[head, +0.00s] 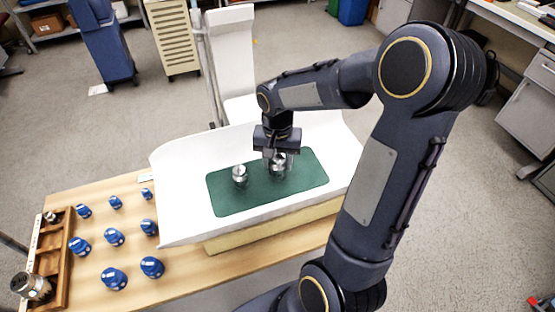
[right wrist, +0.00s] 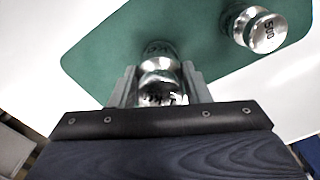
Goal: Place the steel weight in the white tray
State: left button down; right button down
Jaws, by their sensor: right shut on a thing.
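My right gripper (head: 277,160) reaches down over the white tray (head: 178,190) and is shut on a shiny steel weight (head: 277,171). In the right wrist view this steel weight (right wrist: 160,68) sits between the two fingers, over the green mat (right wrist: 100,55). Whether its base touches the mat is unclear. A second steel weight (head: 239,175) stands upright on the green mat (head: 225,200) in the tray, left of the gripper. In the right wrist view this second weight (right wrist: 258,30) shows the mark 500. My left gripper is not in view.
Several blue bottle-like objects (head: 114,237) stand on the wooden table (head: 180,285) left of the tray. A brown wooden rack (head: 68,262) lies at the table's left end, with a metal piece (head: 34,287) by it. A white chair-like panel (head: 232,50) rises behind the tray.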

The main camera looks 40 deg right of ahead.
jog(key=shift+w, duration=0.1)
jog(key=shift+f, duration=0.1)
jog(key=c, duration=0.8)
grip_release()
jog(key=shift+o, duration=0.2)
